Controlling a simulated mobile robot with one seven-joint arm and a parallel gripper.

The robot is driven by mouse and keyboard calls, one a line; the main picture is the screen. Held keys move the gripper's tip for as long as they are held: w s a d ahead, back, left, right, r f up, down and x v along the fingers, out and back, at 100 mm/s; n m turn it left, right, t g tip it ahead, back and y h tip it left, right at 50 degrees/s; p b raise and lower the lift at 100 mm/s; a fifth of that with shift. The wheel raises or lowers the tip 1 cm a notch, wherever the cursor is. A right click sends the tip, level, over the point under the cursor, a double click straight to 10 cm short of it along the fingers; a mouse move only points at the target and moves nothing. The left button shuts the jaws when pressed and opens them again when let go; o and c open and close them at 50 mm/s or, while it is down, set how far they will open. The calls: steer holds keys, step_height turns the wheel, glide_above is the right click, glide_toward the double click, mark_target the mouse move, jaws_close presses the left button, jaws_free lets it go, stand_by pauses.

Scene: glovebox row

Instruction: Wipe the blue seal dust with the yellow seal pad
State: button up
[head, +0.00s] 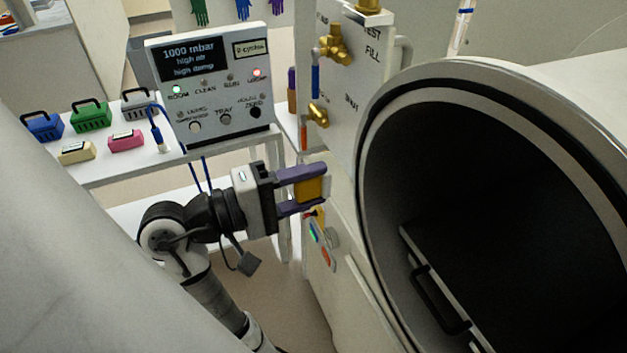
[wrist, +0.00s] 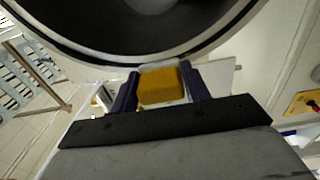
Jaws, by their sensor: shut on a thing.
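My gripper (head: 310,189) is shut on the yellow seal pad (head: 311,188), which sits between its two purple fingers. The pad and a pale backing on it also show in the wrist view (wrist: 158,86). In the head view the gripper is left of the large round port (head: 372,110), apart from it, in front of the white panel. In the wrist view the port's rim lies just beyond the pad; I cannot tell whether they touch. I cannot make out any blue dust on the rim or seal in either view.
A control box (head: 214,85) with a display stands behind my arm. A white table (head: 100,175) at left holds blue, green and grey caddies and cream and pink blocks. Brass valves (head: 335,45) stick out from the panel. A black handle (head: 440,300) is inside the dark port.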

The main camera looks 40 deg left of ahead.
mark_target(295, 191)
steer(key=shift+p+v, duration=0.45)
steer(key=shift+v, duration=0.5)
steer(key=shift+s+a, duration=0.3)
steer(key=shift+s, duration=0.2)
